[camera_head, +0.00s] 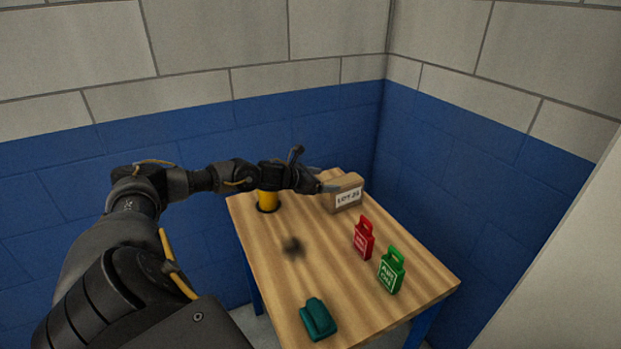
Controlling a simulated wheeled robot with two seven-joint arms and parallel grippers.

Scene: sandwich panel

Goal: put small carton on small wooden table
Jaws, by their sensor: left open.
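The small carton (346,194) is a brown box with a white lettered label. It stands at the back right of the wooden table (350,290), which has a light striped top and blue legs. My left gripper (318,170) is open, just left of the carton and near its top edge. One finger points up and the other reaches toward the carton; I cannot tell whether it touches. My left arm comes in from the left and hides part of the table's back. My right gripper is not in view.
A yellow cylinder (267,199) stands at the back left of the table, below my arm. A red tag (363,238) and a green tag (391,271) stand on the right side. A teal object (318,319) lies near the front. A dark blurred spot (292,246) is mid-table. Walls close off the back and right.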

